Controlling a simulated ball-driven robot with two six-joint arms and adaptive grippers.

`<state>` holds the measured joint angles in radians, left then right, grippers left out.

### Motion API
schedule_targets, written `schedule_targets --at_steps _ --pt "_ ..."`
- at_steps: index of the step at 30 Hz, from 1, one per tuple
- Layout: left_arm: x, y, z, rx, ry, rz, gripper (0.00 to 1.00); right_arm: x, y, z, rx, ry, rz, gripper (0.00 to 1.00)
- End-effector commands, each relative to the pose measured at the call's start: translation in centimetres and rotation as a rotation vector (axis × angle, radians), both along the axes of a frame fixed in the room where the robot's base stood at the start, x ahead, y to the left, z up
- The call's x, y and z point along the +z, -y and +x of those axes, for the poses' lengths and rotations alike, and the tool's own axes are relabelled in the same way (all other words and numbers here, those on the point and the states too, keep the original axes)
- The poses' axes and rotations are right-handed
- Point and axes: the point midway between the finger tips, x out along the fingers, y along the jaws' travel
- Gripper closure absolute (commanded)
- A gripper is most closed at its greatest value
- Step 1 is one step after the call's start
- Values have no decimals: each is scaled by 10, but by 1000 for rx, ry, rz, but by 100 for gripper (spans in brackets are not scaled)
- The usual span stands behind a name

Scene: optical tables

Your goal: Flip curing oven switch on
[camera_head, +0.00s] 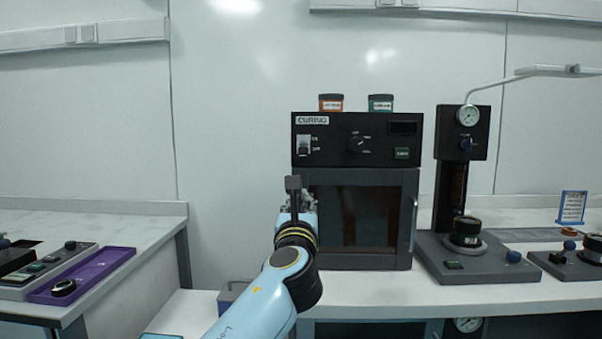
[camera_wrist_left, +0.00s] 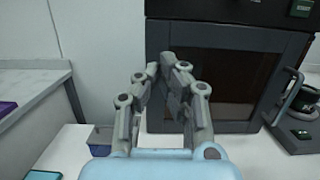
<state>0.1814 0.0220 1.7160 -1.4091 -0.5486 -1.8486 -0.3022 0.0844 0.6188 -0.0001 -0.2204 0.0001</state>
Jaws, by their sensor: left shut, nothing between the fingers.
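The curing oven (camera_head: 356,122) is a black box with a "CURING" label and a grey-framed dark glass door, standing on the bench in the head view. Its switch (camera_head: 303,146) is at the left of the control panel, below the label; its exact position is too small to tell. My left gripper (camera_head: 293,184) is shut and empty, pointing up just below the switch, in front of the door's upper left corner. In the left wrist view, the shut fingers (camera_wrist_left: 160,72) show before the oven door (camera_wrist_left: 230,85); the switch is out of that view. My right gripper is not in view.
Two small jars, one orange-labelled (camera_head: 331,103) and one green-labelled (camera_head: 380,103), stand on the oven. A black press-like device (camera_head: 466,250) with a gauge stands to its right. A purple tray (camera_head: 85,275) lies on the left bench. The wall left of the oven is clear.

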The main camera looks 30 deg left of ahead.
Motion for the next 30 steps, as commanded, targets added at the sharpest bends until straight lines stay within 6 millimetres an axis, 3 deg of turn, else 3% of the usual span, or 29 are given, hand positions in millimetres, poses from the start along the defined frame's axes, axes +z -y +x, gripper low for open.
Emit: schedule_targets --at_steps 8,18,23,30 --pt "7 -16 25 0 1 3 100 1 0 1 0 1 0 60" --pt "19 -53 85 1 0 1 100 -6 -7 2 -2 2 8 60" --pt "45 -45 73 -1 3 -1 100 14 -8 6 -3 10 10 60" --pt "54 -41 66 0 0 -1 100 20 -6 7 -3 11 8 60"
